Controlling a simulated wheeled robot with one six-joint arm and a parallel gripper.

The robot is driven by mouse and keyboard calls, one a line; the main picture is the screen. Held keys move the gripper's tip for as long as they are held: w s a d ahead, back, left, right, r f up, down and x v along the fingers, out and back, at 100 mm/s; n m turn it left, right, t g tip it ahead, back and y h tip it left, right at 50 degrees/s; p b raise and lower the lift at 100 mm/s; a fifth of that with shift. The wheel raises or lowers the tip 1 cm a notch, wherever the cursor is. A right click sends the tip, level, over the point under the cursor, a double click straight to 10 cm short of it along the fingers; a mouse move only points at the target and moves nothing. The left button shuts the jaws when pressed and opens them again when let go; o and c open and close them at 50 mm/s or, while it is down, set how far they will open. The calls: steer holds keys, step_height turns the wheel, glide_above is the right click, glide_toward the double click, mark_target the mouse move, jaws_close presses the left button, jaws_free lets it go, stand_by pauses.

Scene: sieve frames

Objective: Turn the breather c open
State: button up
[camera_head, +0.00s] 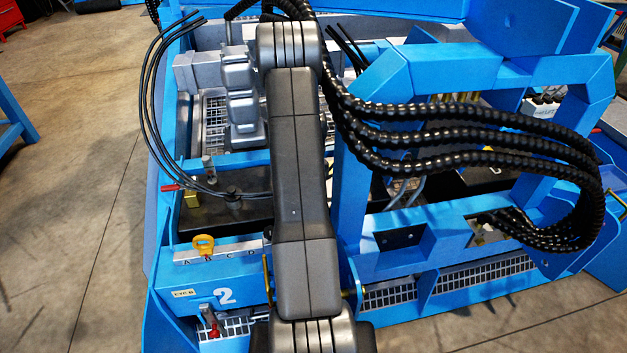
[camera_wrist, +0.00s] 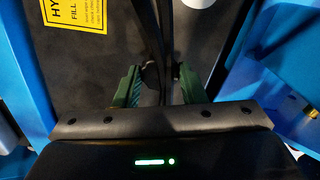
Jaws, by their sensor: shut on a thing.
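In the wrist view my gripper (camera_wrist: 160,88) has its two green fingers on either side of a dark part. I take this part to be the breather c (camera_wrist: 155,76); its outline is dark and unclear, and its angle cannot be read. Dark hoses run down to it between the fingers. It stands over a dark, flat surface with a yellow label (camera_wrist: 76,13) whose visible letters include "HY" and "FILL". In the head view the gripper cannot be made out, with my grey arm covering the middle of the machine.
Blue frame walls (camera_wrist: 25,85) rise close on both sides in the wrist view. In the head view, thick black ribbed hoses (camera_head: 470,135) loop to the right. A yellow handle (camera_head: 203,243) and a red-handled part (camera_head: 210,322) are at the front left. Open floor (camera_head: 85,130) lies left.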

steer(key=o, duration=1)
steer(key=shift+r, duration=0.1)
step_height(320, 180, up, 14)
steer(key=p, duration=0.2)
steer(key=shift+f, duration=0.3)
step_height(320, 180, down, 14)
steer(key=shift+r+b, duration=0.2)
steer(key=shift+b, duration=0.8)
steer(key=shift+r, duration=0.1)
